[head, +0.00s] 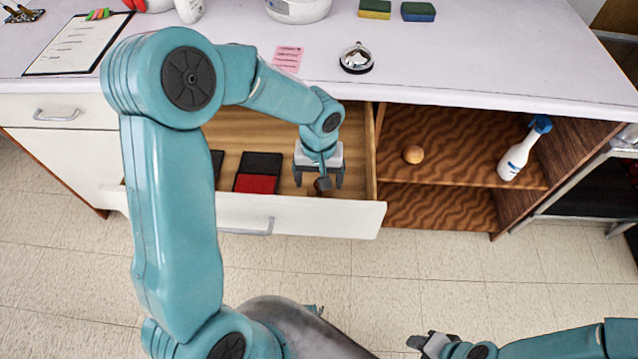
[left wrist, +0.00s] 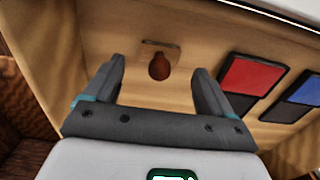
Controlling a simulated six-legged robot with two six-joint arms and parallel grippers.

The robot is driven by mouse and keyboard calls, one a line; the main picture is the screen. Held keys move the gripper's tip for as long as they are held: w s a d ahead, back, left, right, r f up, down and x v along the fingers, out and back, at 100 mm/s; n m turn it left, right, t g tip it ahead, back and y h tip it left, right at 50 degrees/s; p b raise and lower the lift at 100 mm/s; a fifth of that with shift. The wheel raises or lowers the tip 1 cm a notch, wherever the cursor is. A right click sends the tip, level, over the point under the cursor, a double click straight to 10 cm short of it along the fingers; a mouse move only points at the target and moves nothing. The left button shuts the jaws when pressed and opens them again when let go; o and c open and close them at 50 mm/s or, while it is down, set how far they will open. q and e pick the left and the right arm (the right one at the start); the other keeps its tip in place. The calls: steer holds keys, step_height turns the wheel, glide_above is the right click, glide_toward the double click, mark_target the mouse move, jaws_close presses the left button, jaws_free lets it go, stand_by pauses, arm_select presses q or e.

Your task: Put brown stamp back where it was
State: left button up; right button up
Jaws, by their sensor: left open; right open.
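The brown stamp (head: 323,185) stands in the open drawer (head: 345,215), near its front wall and right end. In the left wrist view its rounded brown handle (left wrist: 160,66) shows above a tan base, seen between my finger lines and beyond the tips. My left gripper (head: 319,181) reaches down into the drawer over the stamp, open, with nothing visibly gripped. I cannot tell how far the fingertips are from the handle. My right gripper (head: 420,341) is open and empty, low over the floor at the bottom right.
A red ink pad (head: 257,183) lies in the drawer left of the stamp, with a blue pad (left wrist: 300,100) beyond it. A wooden ball (head: 413,154) and a spray bottle (head: 516,158) are on the open shelf at right. A bell (head: 356,59) stands on the counter above.

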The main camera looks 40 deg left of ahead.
arm_select(q)
step_height(320, 180, up, 8)
steer(key=shift+p, duration=0.3)
steer(key=shift+r, duration=0.1)
